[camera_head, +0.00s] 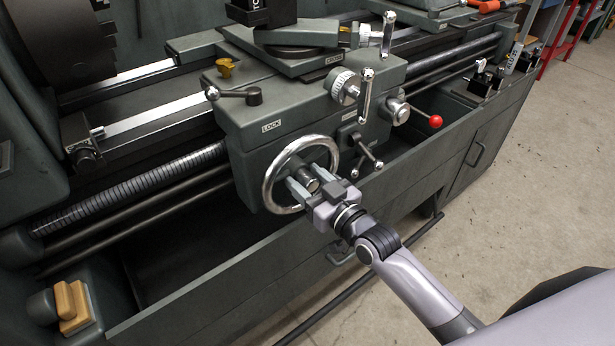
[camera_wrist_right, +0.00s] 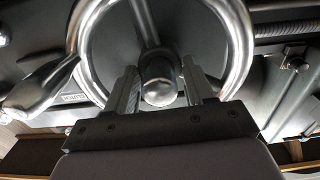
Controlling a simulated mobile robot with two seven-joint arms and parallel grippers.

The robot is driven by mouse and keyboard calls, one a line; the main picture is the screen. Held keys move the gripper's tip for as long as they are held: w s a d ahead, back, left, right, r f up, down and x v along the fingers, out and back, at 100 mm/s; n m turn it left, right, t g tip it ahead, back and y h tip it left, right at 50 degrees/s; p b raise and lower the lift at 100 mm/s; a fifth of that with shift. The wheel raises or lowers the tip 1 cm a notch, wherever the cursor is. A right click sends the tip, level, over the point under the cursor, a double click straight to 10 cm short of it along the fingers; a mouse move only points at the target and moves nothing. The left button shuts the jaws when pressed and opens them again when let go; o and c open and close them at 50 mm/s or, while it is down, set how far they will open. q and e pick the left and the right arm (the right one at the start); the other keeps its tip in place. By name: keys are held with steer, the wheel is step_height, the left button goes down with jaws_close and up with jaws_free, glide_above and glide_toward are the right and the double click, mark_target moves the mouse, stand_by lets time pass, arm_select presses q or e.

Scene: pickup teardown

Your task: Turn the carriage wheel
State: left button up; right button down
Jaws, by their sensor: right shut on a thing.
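The carriage wheel (camera_head: 268,183) is a shiny metal handwheel on the front of the grey carriage (camera_head: 245,135) of a lathe. Its curved rim and a spoke also show in the wrist view (camera_wrist_right: 243,50). My right gripper (camera_head: 305,182) reaches in from the lower right, in front of the wheel face. Its two fingers are shut on a round metal knob (camera_wrist_right: 159,85) of the wheel, one finger on each side. I cannot tell whether this knob is the hub or a handle. My left gripper is not in view.
Above the wheel are a lock lever (camera_head: 235,95), a graduated dial (camera_head: 344,87) and crank handles. A red-knobbed lever (camera_head: 424,119) juts out to the right. The chip tray edge (camera_head: 225,268) runs below the carriage. Open floor (camera_head: 535,190) lies to the right.

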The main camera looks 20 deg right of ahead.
mark_target(313, 187)
steer(key=c, duration=0.7)
jaws_free()
steer(key=shift+c, duration=0.2)
steer(key=shift+s+d, duration=0.15)
steer(key=shift+s, duration=0.35)
steer(key=v, duration=0.4)
steer(key=shift+s, duration=0.3)
steer(key=shift+s+d, duration=0.25)
steer(key=shift+s, duration=0.45)
